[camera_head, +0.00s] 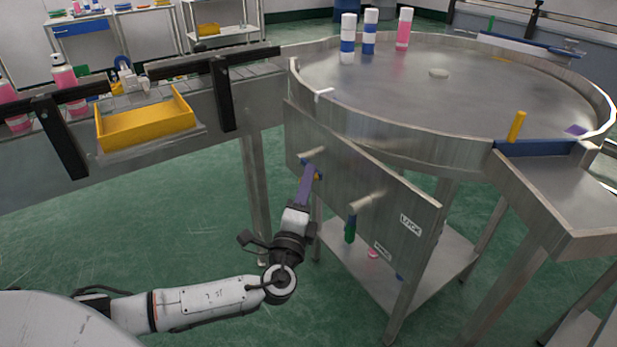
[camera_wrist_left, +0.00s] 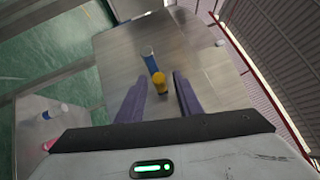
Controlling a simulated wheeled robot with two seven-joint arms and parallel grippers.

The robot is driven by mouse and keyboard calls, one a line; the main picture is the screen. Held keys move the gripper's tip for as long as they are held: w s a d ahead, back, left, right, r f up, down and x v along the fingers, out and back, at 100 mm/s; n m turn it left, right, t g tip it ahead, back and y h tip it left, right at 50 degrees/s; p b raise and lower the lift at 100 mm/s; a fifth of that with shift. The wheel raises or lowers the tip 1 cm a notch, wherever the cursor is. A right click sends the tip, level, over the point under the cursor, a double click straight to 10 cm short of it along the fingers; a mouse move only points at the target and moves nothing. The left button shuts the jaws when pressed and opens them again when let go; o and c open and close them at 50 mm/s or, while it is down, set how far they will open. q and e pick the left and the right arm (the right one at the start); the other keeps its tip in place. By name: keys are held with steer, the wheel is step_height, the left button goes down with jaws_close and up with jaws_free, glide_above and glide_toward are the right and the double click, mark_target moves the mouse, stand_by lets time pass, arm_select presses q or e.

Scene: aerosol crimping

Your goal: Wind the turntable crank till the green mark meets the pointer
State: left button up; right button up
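The round steel turntable (camera_head: 450,105) stands at the right in the head view. A panel (camera_head: 335,190) below its rim carries two cranks. The left crank has a blue arm and a yellow knob (camera_head: 317,177); these also show in the left wrist view, the knob (camera_wrist_left: 158,82) at the end of the blue arm (camera_wrist_left: 149,56). The other crank has a green handle (camera_head: 350,230). My left gripper (camera_head: 307,178), with purple fingers, is open, its fingertips on either side of the yellow knob with gaps showing. I cannot make out the green mark or identify the pointer for certain.
Several striped bottles, including a pink one (camera_head: 403,30), stand at the turntable's back edge. A yellow tray (camera_head: 147,122) and pink bottles are on the conveyor side at left. A yellow peg (camera_head: 516,126) stands by the right chute. A lower shelf (camera_head: 420,275) lies beneath the turntable.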

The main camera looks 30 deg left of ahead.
arm_select(q)
steer(key=shift+x, duration=0.85)
jaws_close()
arm_select(e)
steer(key=shift+w+r, duration=0.1)
steer(key=shift+w, duration=0.2)
